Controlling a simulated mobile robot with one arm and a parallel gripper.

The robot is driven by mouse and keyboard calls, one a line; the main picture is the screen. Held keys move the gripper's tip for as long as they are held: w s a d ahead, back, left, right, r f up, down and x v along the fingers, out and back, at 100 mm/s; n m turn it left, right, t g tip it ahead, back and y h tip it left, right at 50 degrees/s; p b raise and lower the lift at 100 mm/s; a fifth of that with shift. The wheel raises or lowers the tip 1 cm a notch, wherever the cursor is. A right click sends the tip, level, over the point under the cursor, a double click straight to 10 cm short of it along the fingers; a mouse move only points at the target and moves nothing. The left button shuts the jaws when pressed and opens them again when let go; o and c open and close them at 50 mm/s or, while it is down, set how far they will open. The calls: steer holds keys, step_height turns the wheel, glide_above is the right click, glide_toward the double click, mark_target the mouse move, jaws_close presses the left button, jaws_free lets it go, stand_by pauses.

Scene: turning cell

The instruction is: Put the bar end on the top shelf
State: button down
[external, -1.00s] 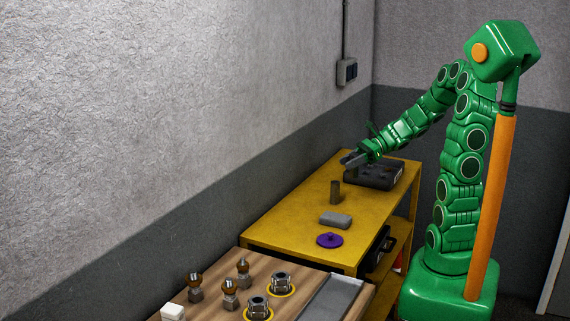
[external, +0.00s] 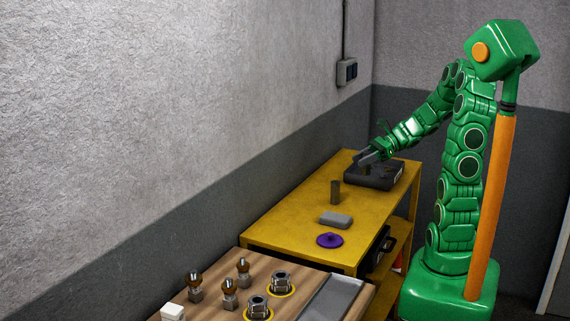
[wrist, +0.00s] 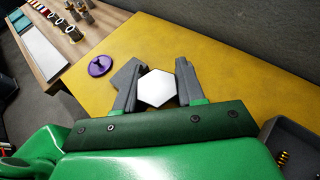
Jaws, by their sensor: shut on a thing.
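My gripper (external: 366,158) is over the near-left side of the dark tray in the external view. In the wrist view my gripper (wrist: 155,83) is shut on a pale six-sided piece, the bar end (wrist: 157,88), seen end-on between the two grey fingers. The bar end is too small to make out in the external view. The yellow cart has a top shelf (external: 290,222) and a lower shelf (external: 398,245). In the wrist view the yellow top (wrist: 215,75) lies beyond the held piece.
A dark tray (external: 372,185) sits at the cart's far end. An upright dark cylinder (external: 335,191), a grey block (external: 335,220) and a purple lidlike disc (external: 329,240) stand on the top shelf. A wooden bench (external: 240,312) with fittings adjoins in front. The wall runs along the left.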

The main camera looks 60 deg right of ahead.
steer(key=shift+w+d+f, duration=0.65)
steer(key=shift+w+f, duration=0.8)
steer(key=shift+w, duration=0.2)
steer(key=shift+w+d+f, duration=0.7)
steer(key=shift+w+f, duration=0.75)
steer(key=shift+w, duration=0.25)
steer(key=shift+w+d+f, duration=0.65)
steer(key=shift+w+f, duration=0.8)
steer(key=shift+w, duration=0.2)
steer(key=shift+f, duration=1.4)
steer(key=shift+f, duration=0.1)
steer(key=c, duration=0.7)
jaws_free()
